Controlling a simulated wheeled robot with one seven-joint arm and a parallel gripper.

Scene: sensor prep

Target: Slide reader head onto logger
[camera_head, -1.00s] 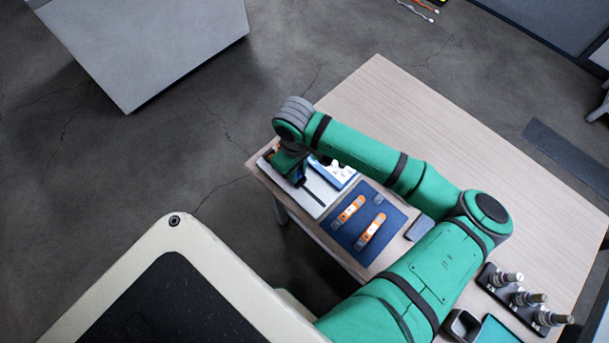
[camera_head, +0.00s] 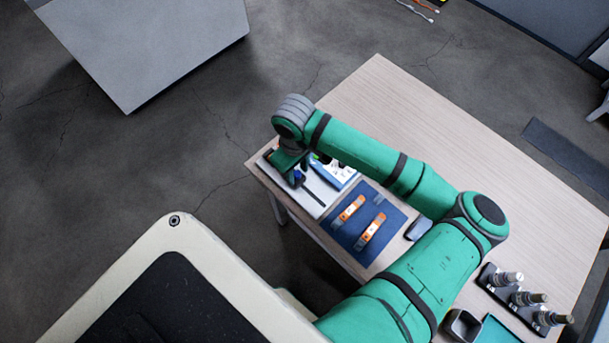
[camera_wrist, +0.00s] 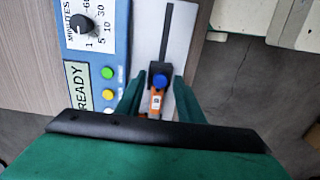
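The reader head is a small dark block with a blue knob (camera_wrist: 160,81), at the near end of a black slot in a pale plate (camera_wrist: 179,45). An orange logger with a printed code (camera_wrist: 156,101) lies right against it, partly hidden by my wrist; I cannot tell how far the head covers it. My gripper (camera_wrist: 157,86) has its green fingers on either side of the head, with narrow gaps showing, so it looks open. In the head view my gripper (camera_head: 293,177) is low over the plate (camera_head: 318,196), with the blue knob just visible beside it.
A blue timer box (camera_wrist: 99,60) with a dial, READY display and coloured buttons stands beside the plate. A blue mat (camera_head: 352,236) holds orange loggers (camera_head: 370,232) and clear pieces. A rack of metal fittings (camera_head: 512,298) stands lower right. The table's far part is clear.

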